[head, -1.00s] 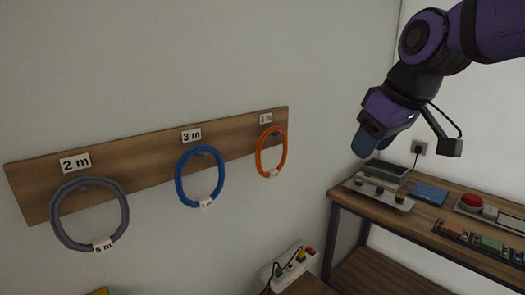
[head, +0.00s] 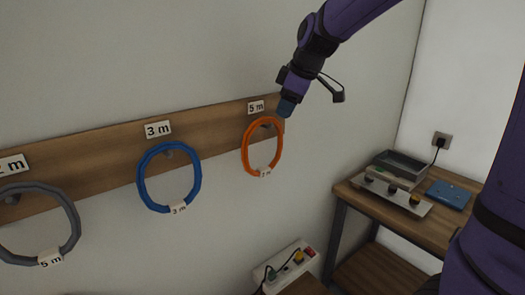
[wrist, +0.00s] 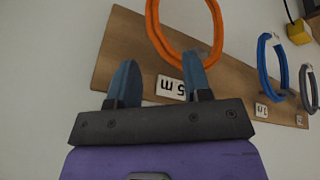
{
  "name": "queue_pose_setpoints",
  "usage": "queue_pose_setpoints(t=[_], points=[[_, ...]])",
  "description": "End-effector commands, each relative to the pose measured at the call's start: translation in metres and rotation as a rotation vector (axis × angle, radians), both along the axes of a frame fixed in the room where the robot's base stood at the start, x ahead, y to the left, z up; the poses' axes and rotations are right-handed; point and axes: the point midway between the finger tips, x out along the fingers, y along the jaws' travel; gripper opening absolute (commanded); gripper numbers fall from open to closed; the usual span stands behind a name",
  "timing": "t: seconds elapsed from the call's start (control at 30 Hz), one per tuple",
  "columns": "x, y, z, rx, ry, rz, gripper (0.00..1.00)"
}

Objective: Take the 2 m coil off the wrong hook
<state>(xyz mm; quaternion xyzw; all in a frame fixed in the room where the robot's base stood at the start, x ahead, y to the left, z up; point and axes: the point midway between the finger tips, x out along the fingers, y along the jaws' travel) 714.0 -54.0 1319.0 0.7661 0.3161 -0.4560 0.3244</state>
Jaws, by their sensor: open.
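The orange coil (head: 246,152) hangs on the hook under the "5 m" label (head: 256,107) at the board's right end. Its small tag (head: 264,171) seems to read 2 m. My gripper (head: 286,108) is in front of the board's right end, just right of that label and above the coil. In the wrist view the two blue fingers of my gripper (wrist: 160,82) are apart with nothing held between them. The orange coil (wrist: 153,28) lies beyond the fingertips there, and the "5 m" label (wrist: 170,88) appears upside down between them.
A blue coil (head: 142,182) hangs under the "3 m" label. A grey coil (head: 75,222) tagged 5 m hangs under the left label, partly cut off. A workbench (head: 400,225) with devices stands at right. A power strip (head: 285,265) is below the board.

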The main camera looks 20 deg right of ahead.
Motion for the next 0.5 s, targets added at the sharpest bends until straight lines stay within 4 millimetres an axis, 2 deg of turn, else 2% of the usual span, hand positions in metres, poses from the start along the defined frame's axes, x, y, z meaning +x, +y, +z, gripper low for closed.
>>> queue_pose_setpoints(t=[0.27, 0.5], points=[[0.007, 0.002, -0.019, 0.000, 0.001, -0.002, 0.45], [0.017, 0.002, -0.051, 0.001, 0.003, -0.002, 0.45]])
